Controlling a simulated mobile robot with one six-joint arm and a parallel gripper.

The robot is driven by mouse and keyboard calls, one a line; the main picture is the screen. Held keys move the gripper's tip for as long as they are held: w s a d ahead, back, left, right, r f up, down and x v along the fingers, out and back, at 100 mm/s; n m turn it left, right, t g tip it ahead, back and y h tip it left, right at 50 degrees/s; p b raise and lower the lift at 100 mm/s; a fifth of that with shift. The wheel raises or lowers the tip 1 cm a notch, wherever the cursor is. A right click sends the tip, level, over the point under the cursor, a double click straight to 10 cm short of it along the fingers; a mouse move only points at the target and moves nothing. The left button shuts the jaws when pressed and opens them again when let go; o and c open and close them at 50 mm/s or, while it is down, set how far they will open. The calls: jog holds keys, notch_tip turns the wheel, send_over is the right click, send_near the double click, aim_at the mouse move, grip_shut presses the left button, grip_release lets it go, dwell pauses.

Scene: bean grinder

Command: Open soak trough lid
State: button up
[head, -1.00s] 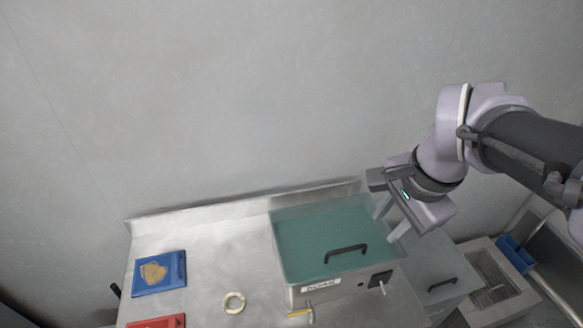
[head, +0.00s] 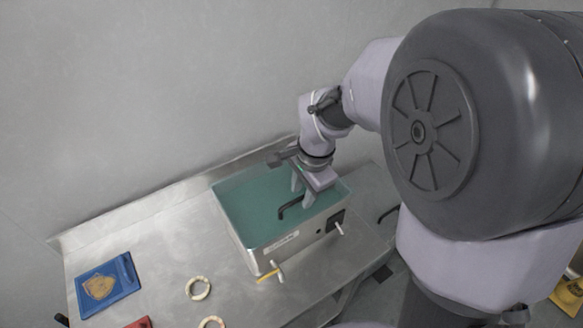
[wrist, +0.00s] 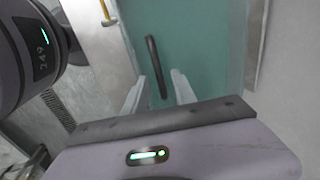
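The soak trough (head: 250,262) is a steel box on the bench, with a label on its front. Its teal lid (head: 245,205) lies flat over the top and looks shut. A black bar handle (head: 284,212) stands on the lid; it also shows in the wrist view (wrist: 153,60). My gripper (head: 303,190) is above the lid at the handle's right end. In the wrist view my gripper (wrist: 158,92) is open, with one pale finger on each side of the handle's near end. Nothing is held. I cannot tell whether the fingers touch the handle or lid.
A blue board (head: 108,285) with a tan piece lies at the bench's left. Cream rings (head: 198,288) lie in front of the trough. A yellow-and-steel tap (head: 275,272) and a black switch plate (head: 337,220) stick out of the trough's front. A wall stands behind.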

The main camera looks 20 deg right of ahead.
grip_shut()
dwell(1.5)
